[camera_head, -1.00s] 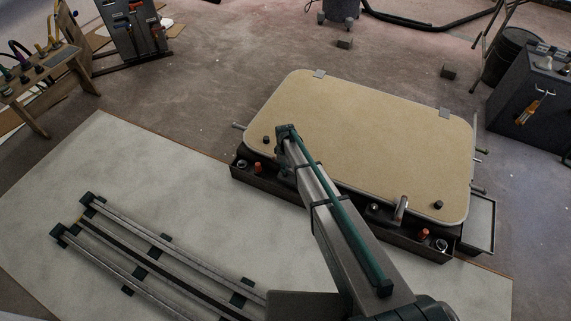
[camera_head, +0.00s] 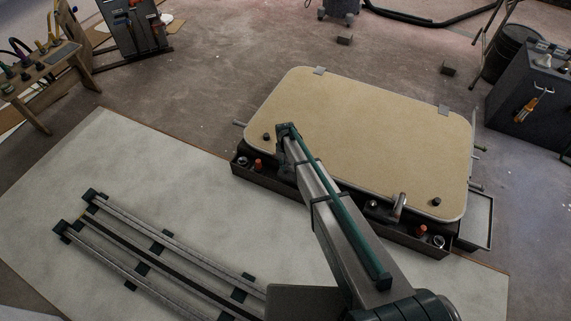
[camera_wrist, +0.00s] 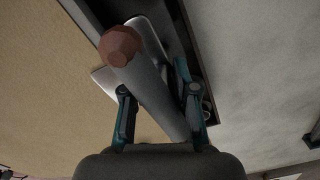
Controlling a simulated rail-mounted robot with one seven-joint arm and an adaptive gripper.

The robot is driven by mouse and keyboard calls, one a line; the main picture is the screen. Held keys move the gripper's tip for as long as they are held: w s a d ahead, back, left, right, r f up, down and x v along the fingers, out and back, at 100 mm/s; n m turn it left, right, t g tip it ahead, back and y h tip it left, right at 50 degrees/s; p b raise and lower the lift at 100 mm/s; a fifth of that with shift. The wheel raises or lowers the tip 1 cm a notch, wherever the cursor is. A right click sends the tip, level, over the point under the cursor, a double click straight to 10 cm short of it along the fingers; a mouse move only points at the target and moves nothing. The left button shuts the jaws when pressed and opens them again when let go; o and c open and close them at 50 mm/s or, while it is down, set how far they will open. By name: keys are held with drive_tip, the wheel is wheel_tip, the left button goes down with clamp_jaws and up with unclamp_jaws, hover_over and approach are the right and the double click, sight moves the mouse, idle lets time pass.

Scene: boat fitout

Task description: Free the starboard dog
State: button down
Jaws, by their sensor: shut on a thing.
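In the wrist view a dog handle (camera_wrist: 150,82), a grey bar with a reddish-brown faceted end (camera_wrist: 120,46), runs between the two fingers of my gripper (camera_wrist: 153,80). My gripper is shut on this bar. In the head view my gripper is at the left part of the hatch's front edge, mostly hidden behind my arm, and the held handle cannot be made out there. The tan hatch panel (camera_head: 370,130) lies flat and looks closed. A second dog handle (camera_head: 399,206) stands at the right part of the front edge, apart from my gripper.
A dark tray along the front edge holds orange-capped pieces at left (camera_head: 258,165) and right (camera_head: 421,231). An open bin (camera_head: 480,222) is at the right corner. A tool rack (camera_head: 140,28) and a dark cabinet (camera_head: 530,105) stand farther off. The pale floor mat (camera_head: 110,150) is bare at left.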

drive_tip(key=shift+r, duration=0.35)
drive_tip(key=c, duration=1)
unclamp_jaws()
drive_tip(key=shift+r, duration=0.1)
drive_tip(key=shift+c, duration=0.2)
wheel_tip(320, 180, up, 12)
drive_tip(key=shift+f, duration=0.1)
